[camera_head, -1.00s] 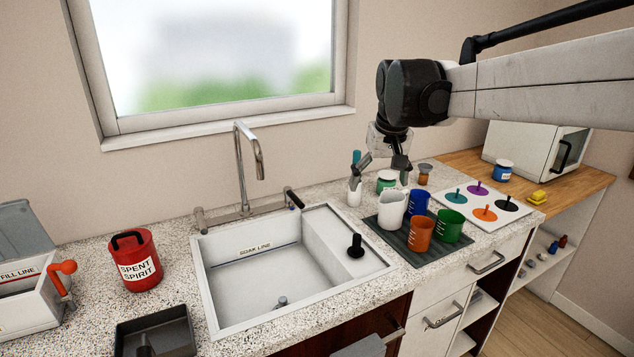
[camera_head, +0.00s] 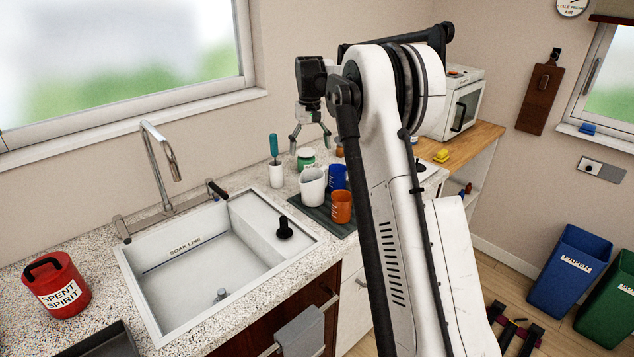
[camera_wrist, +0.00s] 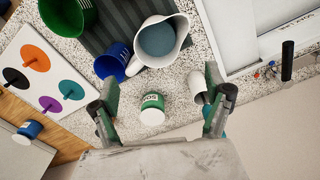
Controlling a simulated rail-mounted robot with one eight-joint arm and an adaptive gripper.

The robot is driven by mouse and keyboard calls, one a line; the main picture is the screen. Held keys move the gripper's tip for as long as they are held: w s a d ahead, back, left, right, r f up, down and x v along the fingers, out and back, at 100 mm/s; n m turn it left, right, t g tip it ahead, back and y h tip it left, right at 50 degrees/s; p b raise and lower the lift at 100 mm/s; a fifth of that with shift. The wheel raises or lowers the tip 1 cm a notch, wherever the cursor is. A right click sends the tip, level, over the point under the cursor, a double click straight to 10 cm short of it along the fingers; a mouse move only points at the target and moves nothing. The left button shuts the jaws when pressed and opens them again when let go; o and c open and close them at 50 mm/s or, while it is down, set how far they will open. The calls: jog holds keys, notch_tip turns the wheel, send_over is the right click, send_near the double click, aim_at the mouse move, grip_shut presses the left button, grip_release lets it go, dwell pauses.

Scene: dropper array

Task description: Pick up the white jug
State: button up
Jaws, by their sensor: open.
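The white jug (camera_head: 312,187) stands upright on the dark ribbed mat (camera_head: 325,216), beside the blue jug (camera_head: 337,177) and the orange jug (camera_head: 341,207). My gripper (camera_head: 310,150) is open and empty, pointing down above the counter behind the white jug. In the wrist view its fingers (camera_wrist: 163,108) are spread wide, with a green-labelled jar (camera_wrist: 152,110) showing between them and the white jug farther off.
A white holder (camera_head: 276,176) with a teal-handled tool stands left of the jug. The sink (camera_head: 190,270) lies in front left, with a black knob (camera_head: 284,228) on its ledge.

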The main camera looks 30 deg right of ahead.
aim_at(311, 169)
notch_tip(311, 169, down, 9)
jog(key=shift+d+r+p, duration=0.15)
jog(key=shift+p, duration=0.15)
jog(key=shift+s+f+p, duration=0.15)
jog(key=shift+f+p, duration=0.35)
jog(key=shift+f, duration=2.2)
jog(key=c, duration=1.6)
jog(key=shift+c, duration=0.2)
jog(key=shift+r, duration=0.15)
